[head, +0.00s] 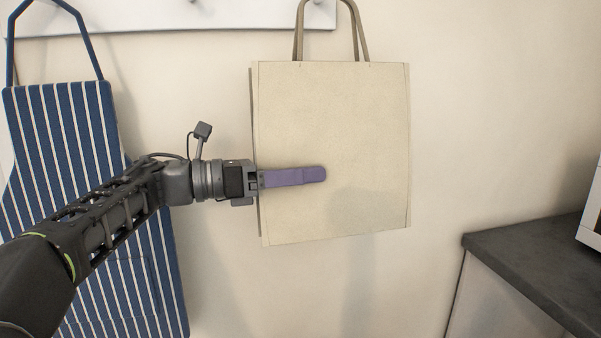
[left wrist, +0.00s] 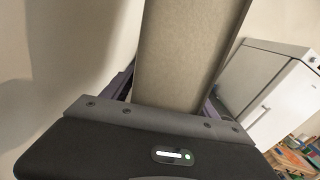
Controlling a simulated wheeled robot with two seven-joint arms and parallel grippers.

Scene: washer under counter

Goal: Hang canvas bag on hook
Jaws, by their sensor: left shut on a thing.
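The beige canvas bag (head: 340,130) hangs upright in front of the wall, slightly tilted. Its two brown handles rise past the top edge of the head view, in front of the white hook rail (head: 170,18). One hook (head: 318,2) shows between the handle straps; the tops of the handles are cut off, so I cannot tell whether they are over it. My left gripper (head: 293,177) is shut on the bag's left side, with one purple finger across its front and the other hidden. The bag (left wrist: 185,50) also shows between the fingers in the left wrist view. My right gripper is not in view.
A blue striped apron (head: 65,125) hangs at the left, behind my left arm. A dark counter (head: 540,265) stands at the lower right, with a white object (head: 591,222) on it. The wall between bag and counter is clear. A white cabinet-like box (left wrist: 275,95) shows in the wrist view.

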